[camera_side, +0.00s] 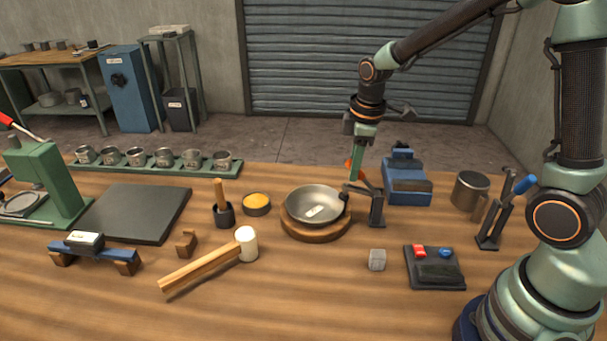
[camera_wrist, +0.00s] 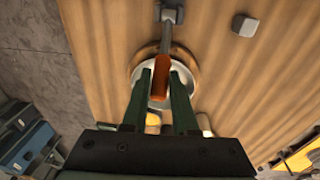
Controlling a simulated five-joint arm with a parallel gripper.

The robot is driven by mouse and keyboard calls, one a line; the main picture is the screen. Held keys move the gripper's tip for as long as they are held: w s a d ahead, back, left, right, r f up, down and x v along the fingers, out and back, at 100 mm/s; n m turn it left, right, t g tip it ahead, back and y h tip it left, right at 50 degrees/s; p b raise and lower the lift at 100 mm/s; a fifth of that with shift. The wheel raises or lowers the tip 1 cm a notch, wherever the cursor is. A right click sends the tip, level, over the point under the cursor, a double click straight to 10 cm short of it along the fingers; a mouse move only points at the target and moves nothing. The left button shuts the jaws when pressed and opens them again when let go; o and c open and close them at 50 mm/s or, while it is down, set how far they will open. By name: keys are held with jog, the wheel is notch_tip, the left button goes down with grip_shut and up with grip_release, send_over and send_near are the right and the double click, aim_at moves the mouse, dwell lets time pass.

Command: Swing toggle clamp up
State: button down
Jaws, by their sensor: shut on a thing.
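The toggle clamp (camera_side: 376,206) stands at the right edge of the bowl, with a dark upright body and an orange-red handle. Its orange handle (camera_wrist: 160,77) lies between my fingers in the wrist view, and the clamp's grey arm (camera_wrist: 166,34) runs away above it. My gripper (camera_side: 356,171) is shut on the handle from above; it also shows in the wrist view (camera_wrist: 162,82). A metal bowl (camera_side: 300,203) sits on a round wooden base (camera_side: 316,236). The clamp's dark tip reaches the bowl's right rim; I cannot tell whether it presses there. A small pale label lies in the bowl.
A blue vise (camera_side: 406,181) stands right of the clamp, with a metal mug (camera_side: 470,190) beyond it. A grey cube (camera_side: 377,260) and a button box (camera_side: 434,267) lie in front. A mallet (camera_side: 215,265) lies front left. A second, blue-handled clamp (camera_side: 500,220) stands at right.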

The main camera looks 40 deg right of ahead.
jog(key=c, duration=1.6)
grip_release()
jog(key=shift+s+d+r+t, duration=0.1)
jog(key=shift+d+r+t, duration=0.25)
jog(key=shift+d, duration=0.1)
jog(key=c, duration=1.6)
grip_release()
jog(key=c, duration=1.5)
grip_release()
jog(key=shift+d+r, duration=0.1)
jog(key=shift+c, duration=0.2)
jog(key=shift+o, duration=0.3)
jog(key=shift+s+d+r+t, duration=0.25)
jog(key=shift+s+d+r, duration=0.05)
jog(key=shift+s+d, duration=0.05)
